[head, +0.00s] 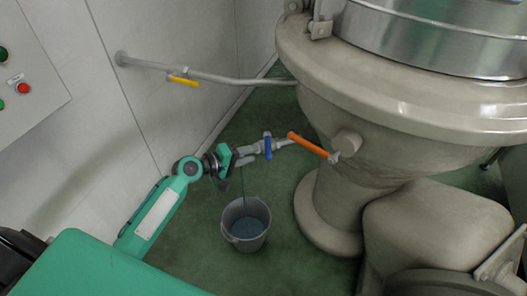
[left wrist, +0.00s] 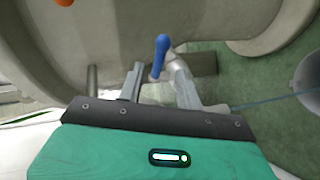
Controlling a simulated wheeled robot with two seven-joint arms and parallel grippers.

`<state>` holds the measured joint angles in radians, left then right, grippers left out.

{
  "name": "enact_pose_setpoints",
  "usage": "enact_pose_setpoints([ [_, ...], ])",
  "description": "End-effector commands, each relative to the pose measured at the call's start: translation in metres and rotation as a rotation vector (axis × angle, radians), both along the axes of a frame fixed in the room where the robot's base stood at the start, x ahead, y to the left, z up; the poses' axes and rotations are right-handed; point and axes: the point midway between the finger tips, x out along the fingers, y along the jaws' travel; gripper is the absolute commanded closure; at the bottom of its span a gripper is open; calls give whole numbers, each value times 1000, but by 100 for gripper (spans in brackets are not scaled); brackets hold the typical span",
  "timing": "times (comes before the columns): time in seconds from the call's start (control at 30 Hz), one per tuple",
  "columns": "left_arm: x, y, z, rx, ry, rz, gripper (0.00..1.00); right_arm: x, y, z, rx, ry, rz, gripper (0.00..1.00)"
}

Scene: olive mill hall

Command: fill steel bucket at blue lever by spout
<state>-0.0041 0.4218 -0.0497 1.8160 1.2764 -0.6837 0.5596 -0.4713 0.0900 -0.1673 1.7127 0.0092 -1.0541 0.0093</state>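The steel bucket (head: 232,229) stands upright on the green floor below the spout (head: 249,149). A thin stream falls from the spout into it, and liquid shows inside. The blue lever (head: 268,146) sits on the spout pipe, crosswise to it. My left gripper (head: 240,157) is at the spout, just left of the lever. In the left wrist view the lever (left wrist: 160,57) shows between and beyond the two spread fingers (left wrist: 160,75), with a gap on each side. The bucket's edge (left wrist: 308,75) shows at right there. My right gripper is not in view.
An orange lever (head: 307,145) is on the large machine (head: 380,125), right of the blue one. A yellow lever (head: 183,81) is on a wall pipe (head: 225,80). A control panel (head: 35,70) is on the left wall. Green floor (head: 200,255) is clear around the bucket.

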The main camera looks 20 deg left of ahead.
Motion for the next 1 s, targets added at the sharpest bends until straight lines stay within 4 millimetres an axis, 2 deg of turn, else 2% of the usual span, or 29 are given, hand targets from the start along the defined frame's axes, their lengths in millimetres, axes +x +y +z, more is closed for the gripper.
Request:
enact_pose_setpoints([
  [0.1,-18,13,4,3,2,-1,65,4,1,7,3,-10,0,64],
  [0.3,-33,25,10,0,1,0,65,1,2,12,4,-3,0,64],
  [0.47,-36,28,12,-1,1,0,65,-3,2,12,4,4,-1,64],
  [0.87,-35,28,12,-1,1,0,65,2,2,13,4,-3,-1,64],
  [0.93,-36,27,10,4,2,-1,65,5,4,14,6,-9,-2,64],
  [1.0,-40,24,-1,33,11,-6,65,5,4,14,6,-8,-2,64],
])
